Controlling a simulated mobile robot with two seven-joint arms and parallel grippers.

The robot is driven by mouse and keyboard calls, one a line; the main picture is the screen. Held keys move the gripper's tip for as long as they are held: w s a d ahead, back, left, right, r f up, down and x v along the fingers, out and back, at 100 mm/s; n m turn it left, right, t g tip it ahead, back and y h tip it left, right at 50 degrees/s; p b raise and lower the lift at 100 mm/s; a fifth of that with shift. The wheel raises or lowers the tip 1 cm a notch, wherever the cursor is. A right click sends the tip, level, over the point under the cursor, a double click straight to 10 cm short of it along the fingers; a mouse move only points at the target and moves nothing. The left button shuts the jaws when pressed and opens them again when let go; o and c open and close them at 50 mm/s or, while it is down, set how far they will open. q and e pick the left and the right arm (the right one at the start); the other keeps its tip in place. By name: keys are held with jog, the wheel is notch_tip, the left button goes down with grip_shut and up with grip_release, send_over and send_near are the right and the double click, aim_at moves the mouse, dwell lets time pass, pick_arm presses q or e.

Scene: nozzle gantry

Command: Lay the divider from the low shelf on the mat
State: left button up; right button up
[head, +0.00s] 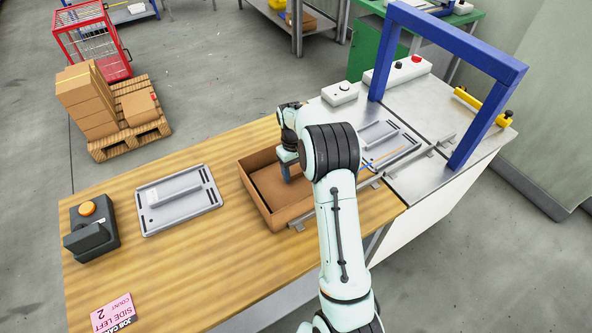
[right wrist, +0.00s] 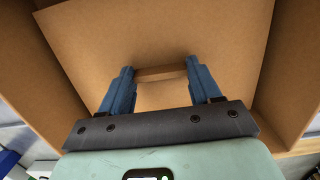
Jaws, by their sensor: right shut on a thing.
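A flat brown cardboard sheet, which looks like the divider (head: 268,184), lies inside an open cardboard box on the wooden table. In the right wrist view the divider (right wrist: 155,38) fills the upper middle, slightly skewed to the box walls. My right gripper (head: 287,178) reaches down into the box. In the right wrist view its two blue fingers (right wrist: 161,75) stand apart, with a narrow brown raised strip spanning between them; it is shut on this strip, which appears to belong to the divider. I cannot make out a mat or a low shelf. My left gripper is out of view.
The open box (head: 254,199) has low walls around the gripper. A grey tray (head: 207,199) lies left of it, with a dark device with an orange button (head: 88,209) farther left. A blue gantry frame (head: 460,42) and another grey tray (head: 401,153) stand right of my arm.

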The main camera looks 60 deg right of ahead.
jog(key=shift+f, duration=0.2)
jog(key=o, duration=1.1)
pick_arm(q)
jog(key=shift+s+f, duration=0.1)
pick_arm(e)
jog(key=shift+o, duration=0.2)
jog(key=shift+r, duration=0.2)
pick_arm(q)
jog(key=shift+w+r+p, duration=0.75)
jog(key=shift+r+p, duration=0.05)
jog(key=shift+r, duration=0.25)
pick_arm(e)
notch_tip(320, 180, up, 12)
jog(key=w, duration=0.1)
jog(key=shift+d, duration=0.35)
jog(key=shift+w, duration=0.1)
